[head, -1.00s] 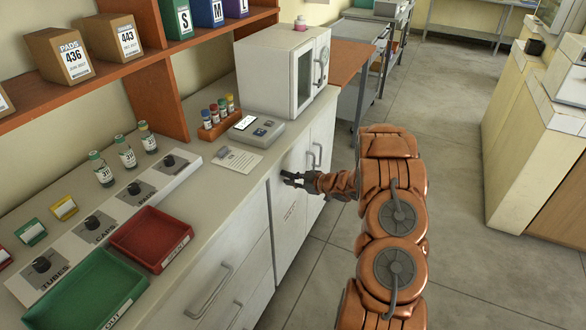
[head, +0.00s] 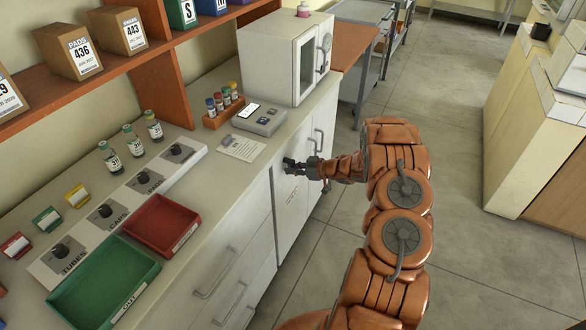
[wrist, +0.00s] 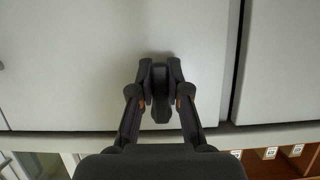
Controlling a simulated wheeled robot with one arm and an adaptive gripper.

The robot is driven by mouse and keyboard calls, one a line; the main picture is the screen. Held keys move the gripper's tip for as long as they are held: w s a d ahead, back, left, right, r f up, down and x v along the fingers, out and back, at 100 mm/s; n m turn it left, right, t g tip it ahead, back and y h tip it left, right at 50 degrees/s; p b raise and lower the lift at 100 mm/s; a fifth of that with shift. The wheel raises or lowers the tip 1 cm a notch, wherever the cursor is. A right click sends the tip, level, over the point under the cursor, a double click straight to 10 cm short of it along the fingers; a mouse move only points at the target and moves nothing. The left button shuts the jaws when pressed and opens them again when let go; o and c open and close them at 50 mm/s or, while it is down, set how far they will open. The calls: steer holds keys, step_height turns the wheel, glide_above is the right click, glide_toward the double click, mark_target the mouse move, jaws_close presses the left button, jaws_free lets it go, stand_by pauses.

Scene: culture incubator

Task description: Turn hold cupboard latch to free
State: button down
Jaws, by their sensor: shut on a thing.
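The hold cupboard latch (wrist: 161,100) is a dark, narrow turn handle on a pale door. In the wrist view it stands upright in the picture, between my fingers. My gripper (wrist: 160,76) is shut on it, one finger against each side. In the head view my gripper (head: 290,165) meets the upper part of the white cupboard door (head: 288,215) below the counter. There my fingers hide most of the latch, and its exact angle cannot be told.
A bar handle (head: 318,141) is on the door to the right. Drawers with bar handles (head: 214,281) are on the left. The counter (head: 215,170) above holds a grey device (head: 259,118), a red tray (head: 162,225) and a green tray (head: 104,284).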

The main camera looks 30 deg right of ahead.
steer(key=c, duration=1.1)
jaws_free()
steer(key=v, duration=1.2)
